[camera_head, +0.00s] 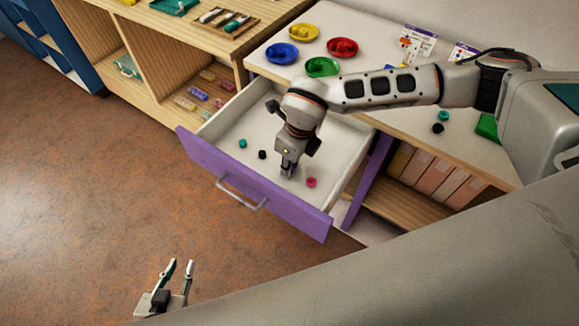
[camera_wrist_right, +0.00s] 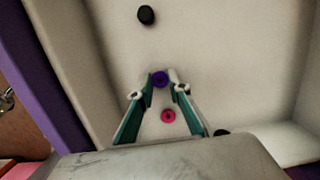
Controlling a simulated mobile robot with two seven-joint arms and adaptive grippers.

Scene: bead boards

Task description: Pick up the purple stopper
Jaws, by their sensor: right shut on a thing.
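The purple stopper (camera_wrist_right: 160,79) is a small round piece with a dark centre, between the fingertips of my right gripper (camera_wrist_right: 161,82) in the right wrist view. The gripper is shut on it. In the head view my right gripper (camera_head: 288,168) points down into the open drawer, and it mostly hides the purple stopper there. My left gripper (camera_head: 180,264) is open and empty above the brown floor, at the bottom left of the head view.
The open white drawer (camera_head: 222,122) has a purple front (camera_head: 255,185). In it lie a pink stopper (camera_head: 311,182), a black one (camera_head: 262,154) and a teal one (camera_head: 242,143). Coloured dishes, such as a blue one (camera_head: 282,54), stand on the table top behind.

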